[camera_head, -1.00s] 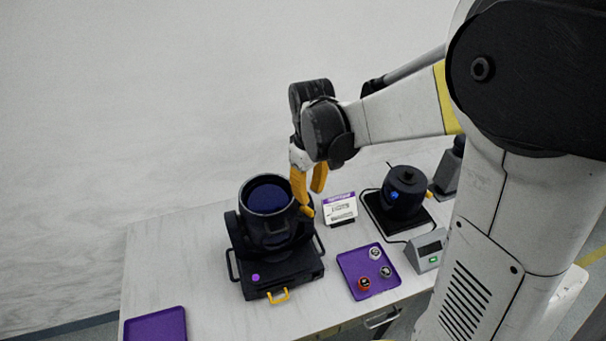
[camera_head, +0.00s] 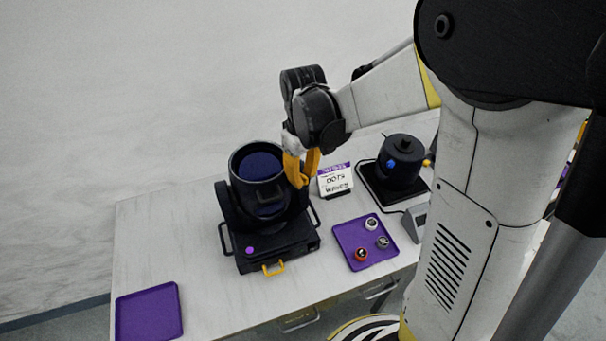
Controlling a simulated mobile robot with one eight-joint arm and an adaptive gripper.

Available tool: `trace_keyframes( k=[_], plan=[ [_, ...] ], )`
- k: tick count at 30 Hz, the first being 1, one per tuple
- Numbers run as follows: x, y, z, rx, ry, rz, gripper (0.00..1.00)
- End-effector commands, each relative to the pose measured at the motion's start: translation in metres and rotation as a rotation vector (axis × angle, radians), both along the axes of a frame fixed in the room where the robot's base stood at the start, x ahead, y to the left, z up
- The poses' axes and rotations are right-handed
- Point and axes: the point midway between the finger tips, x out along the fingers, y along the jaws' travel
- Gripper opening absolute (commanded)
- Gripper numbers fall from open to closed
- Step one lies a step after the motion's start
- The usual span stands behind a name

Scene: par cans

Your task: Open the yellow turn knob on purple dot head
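The purple dot head is a black stage light on the white table, with a wide round opening (camera_head: 258,166) tilted up and a black base (camera_head: 280,246). A purple dot (camera_head: 249,250) marks the base's front left, and a yellow loop handle (camera_head: 273,269) is on its front edge. I cannot make out a yellow turn knob; it may be hidden behind my fingers. My gripper (camera_head: 301,180) points down at the head's right side, its yellow fingers close together at the upper housing. I cannot tell whether they touch the housing or hold anything.
A purple tray (camera_head: 345,238) with several small round pieces lies right of the head. Behind it are a sign card (camera_head: 335,182) and a dark round device (camera_head: 401,160) on a black pad. An empty purple tray (camera_head: 150,313) lies front left.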

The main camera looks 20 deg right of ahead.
Motion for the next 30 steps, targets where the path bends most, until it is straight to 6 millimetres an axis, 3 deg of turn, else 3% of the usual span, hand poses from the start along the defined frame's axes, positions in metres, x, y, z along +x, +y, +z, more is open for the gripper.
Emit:
trace_keyframes(
  k=[2, 10, 24, 30],
  plan=[
    [0.0, 0.0, 0.0001, 0.0, 0.0, 0.0, 0.0],
    [-0.0002, 0.0, -0.0006, 0.0, 0.0, -0.073, 0.0],
    [-0.0002, 0.0, -0.0011, 0.0, 0.0, -0.922, 0.0],
    [-0.0002, 0.0, -0.0002, 0.0, 0.0, -1.095, 0.0]
  ],
)
